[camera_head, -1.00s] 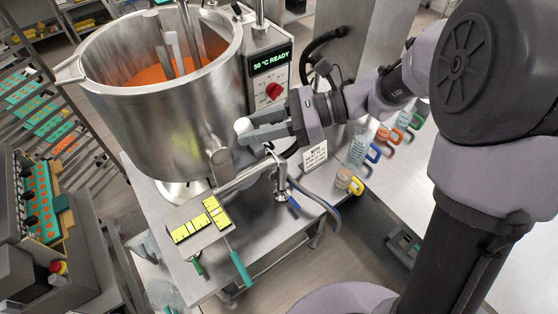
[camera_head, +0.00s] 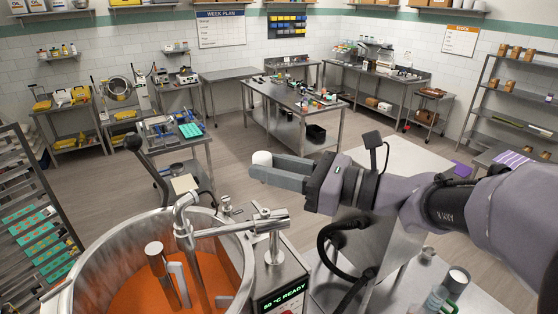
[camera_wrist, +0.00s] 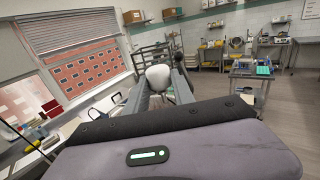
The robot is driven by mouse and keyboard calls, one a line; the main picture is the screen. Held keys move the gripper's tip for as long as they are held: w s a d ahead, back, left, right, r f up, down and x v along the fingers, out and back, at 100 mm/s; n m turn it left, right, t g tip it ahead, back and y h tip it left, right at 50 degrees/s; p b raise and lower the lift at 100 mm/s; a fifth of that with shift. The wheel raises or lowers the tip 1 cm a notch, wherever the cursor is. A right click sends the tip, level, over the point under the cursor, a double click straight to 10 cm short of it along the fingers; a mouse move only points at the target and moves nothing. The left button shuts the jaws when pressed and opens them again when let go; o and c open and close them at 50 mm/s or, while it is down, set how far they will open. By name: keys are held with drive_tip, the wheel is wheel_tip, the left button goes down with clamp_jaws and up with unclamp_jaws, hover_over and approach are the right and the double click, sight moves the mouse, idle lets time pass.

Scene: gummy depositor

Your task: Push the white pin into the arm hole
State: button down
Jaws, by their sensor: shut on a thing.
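My gripper (camera_head: 280,172) is shut on the white pin (camera_head: 262,158), whose rounded white end shows at the fingertips. The pin also shows between the two grey fingers in the wrist view (camera_wrist: 158,77). The pin and gripper appear above and behind the steel kettle (camera_head: 95,262) in the head view, with no visible contact. A steel arm (camera_head: 240,229) crosses the kettle's rim and joins a steel post fitting (camera_head: 271,236). I cannot make out the arm hole. The pin's shaft is hidden by the fingers.
Orange mass fills the kettle around upright steel stirrer parts (camera_head: 157,262). The control box (camera_head: 283,298) reads "50 °C READY". A tray rack (camera_head: 35,215) stands at the left. Jugs (camera_head: 450,285) stand on the bench at lower right. Open floor lies beyond the kettle.

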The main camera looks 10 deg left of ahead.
wheel_tip(320, 180, down, 6)
drive_tip(key=b, duration=0.5)
drive_tip(key=shift+w+f, duration=0.1)
drive_tip(key=shift+w, duration=0.05)
drive_tip(key=shift+w+f+b, duration=0.15)
drive_tip(key=shift+f+b, duration=0.05)
drive_tip(key=shift+b, duration=0.15)
drive_tip(key=shift+r, duration=0.1)
drive_tip(key=shift+w, duration=0.1)
idle(0.5)
